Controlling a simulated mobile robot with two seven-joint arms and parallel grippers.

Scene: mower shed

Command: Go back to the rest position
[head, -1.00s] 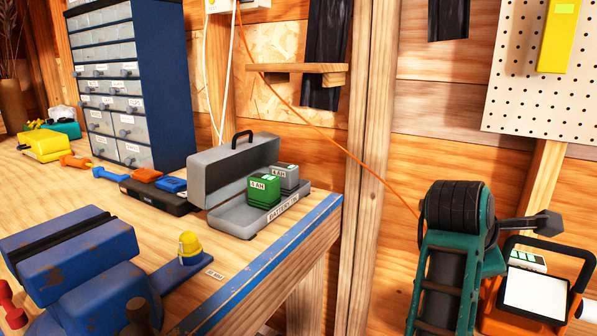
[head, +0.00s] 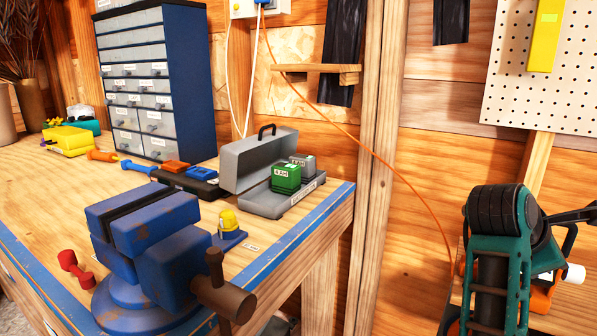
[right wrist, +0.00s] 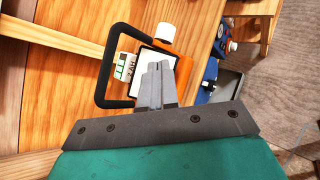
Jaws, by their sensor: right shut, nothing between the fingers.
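My right arm stands at the right of the head view, with its dark gripper (head: 578,215) pointing right, near the orange machine (head: 541,298). In the right wrist view the two grey fingers of the right gripper (right wrist: 158,66) are shut together with nothing between them. Behind them is the orange machine (right wrist: 180,70) with a black loop handle (right wrist: 101,70), a white panel and a white cap. A battery with green marks (right wrist: 126,67) shows beside the panel. I cannot tell the gap between fingers and machine. My left gripper is not in view.
The workbench (head: 60,185) fills the left, carrying a blue vise (head: 150,235), a drawer cabinet (head: 160,80) and an open grey case (head: 262,200) with a green battery (head: 286,178). An orange cord (head: 385,165) hangs along the wall. Wall space between bench and arm looks free.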

